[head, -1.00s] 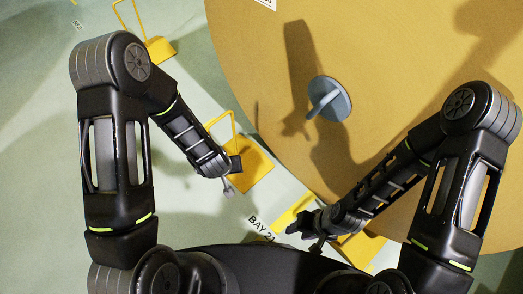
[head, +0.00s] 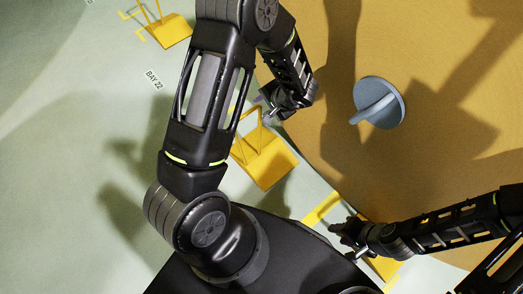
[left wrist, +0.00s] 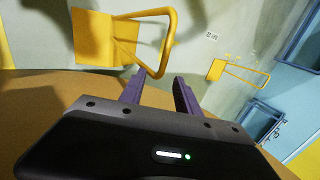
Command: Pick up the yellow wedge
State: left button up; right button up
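A yellow wedge (head: 265,163) with a thin upright loop handle lies on the floor at the lower left edge of the big brown roll. It also shows in the left wrist view (left wrist: 97,38), its handle curving down close to the fingertips. My left gripper (head: 265,104) is beside that handle, near the roll's edge. In the left wrist view its two purple fingers (left wrist: 157,82) are apart, with nothing clearly held between them. My right gripper (head: 343,238) is low, over another yellow wedge (head: 384,268), which it partly hides. Its fingers are too dark to read.
The brown roll (head: 330,165) fills the right side, with a round grey hub (head: 378,102) on its face. Another yellow wedge (head: 166,32) stands at upper left. Open pale floor (head: 80,170) lies left. Blue frames (left wrist: 262,120) show right in the left wrist view.

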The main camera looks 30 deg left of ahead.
aim_at(256, 108)
pick_arm(q)
jog(key=b+x, duration=0.1)
jog(key=x, duration=0.1)
jog(key=shift+a+f, duration=0.15)
jog(key=shift+f, duration=0.05)
dwell(0.4)
jog(key=b+x, duration=0.3)
jog(key=x, duration=0.2)
jog(key=shift+w+a+f, duration=0.1)
jog(key=shift+w+a, duration=0.05)
jog(key=shift+c, duration=0.6)
grip_shut()
